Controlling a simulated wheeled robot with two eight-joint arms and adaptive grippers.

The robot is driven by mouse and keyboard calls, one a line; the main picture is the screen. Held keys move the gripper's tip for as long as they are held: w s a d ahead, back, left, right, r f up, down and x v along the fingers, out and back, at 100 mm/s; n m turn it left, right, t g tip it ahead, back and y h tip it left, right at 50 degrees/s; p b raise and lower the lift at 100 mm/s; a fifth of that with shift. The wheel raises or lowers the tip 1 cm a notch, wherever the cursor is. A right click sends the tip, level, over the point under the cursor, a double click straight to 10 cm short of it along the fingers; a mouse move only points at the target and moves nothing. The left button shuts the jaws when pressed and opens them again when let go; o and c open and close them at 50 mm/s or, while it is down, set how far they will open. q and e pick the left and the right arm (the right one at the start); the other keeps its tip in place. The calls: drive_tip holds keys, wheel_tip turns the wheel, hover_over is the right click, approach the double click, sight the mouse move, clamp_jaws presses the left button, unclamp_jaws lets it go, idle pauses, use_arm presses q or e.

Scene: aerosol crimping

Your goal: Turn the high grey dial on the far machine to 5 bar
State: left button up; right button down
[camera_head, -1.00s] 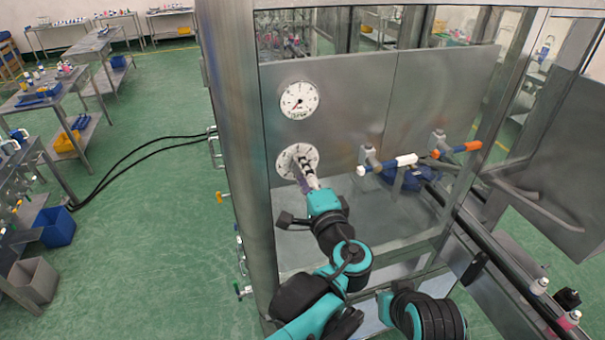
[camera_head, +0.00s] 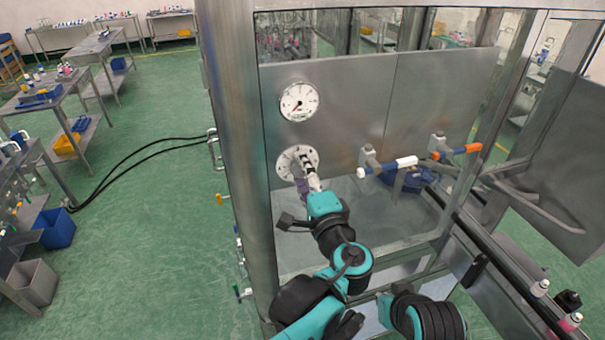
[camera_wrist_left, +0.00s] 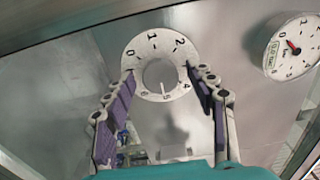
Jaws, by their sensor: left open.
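The grey dial (camera_wrist_left: 158,76) is a round knob in a white ring numbered 0 to 6. In the left wrist view, a pale mark on the knob's lower edge points near the 5; I cannot read it exactly. The dial's white ring also shows in the head view (camera_head: 286,163), partly hidden by my fingers. My left gripper (camera_wrist_left: 161,72) is open, its fingertips on either side of the dial; I cannot tell if they touch. It also shows in the head view (camera_head: 306,170). My right gripper is not in view.
A white pressure gauge (camera_head: 299,101) with a red needle is above the dial; it also shows in the wrist view (camera_wrist_left: 293,46). To the right are a white-handled valve (camera_head: 400,162) and an orange-handled valve (camera_head: 465,149). A metal post (camera_head: 238,150) stands left of the panel.

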use_arm(q)
drive_tip(key=v, duration=0.7)
drive_tip(key=shift+s, duration=0.15)
drive_tip(key=s+a+f+n+g+b, duration=0.1)
drive_tip(key=a+f+n+g+b, duration=0.15)
drive_tip(key=a+f+b, duration=0.55)
drive_tip(key=s+a+f+n+g+b, duration=0.1)
drive_tip(key=a+f+n+g+b, duration=0.2)
drive_tip(key=f, duration=0.8)
drive_tip(key=s+a+f+n+g+b, duration=0.1)
drive_tip(key=a+f+g+b, duration=0.1)
drive_tip(key=a+f+b, duration=0.6)
drive_tip(key=s+f+n+g+h+b, duration=0.1)
drive_tip(key=s+f+n+b, duration=0.3)
drive_tip(key=f, duration=0.7)
drive_tip(key=s+f+n+g+h+b, duration=0.1)
drive_tip(key=s+f+n+h+b, duration=0.3)
drive_tip(key=f+b, duration=0.4)
wheel_tip(320, 180, down, 5)
drive_tip(key=shift+s+a+r+h, duration=0.3)
drive_tip(key=shift+s+a, duration=0.1)
drive_tip(key=shift+a, duration=0.1)
drive_tip(key=shift+g, duration=0.25)
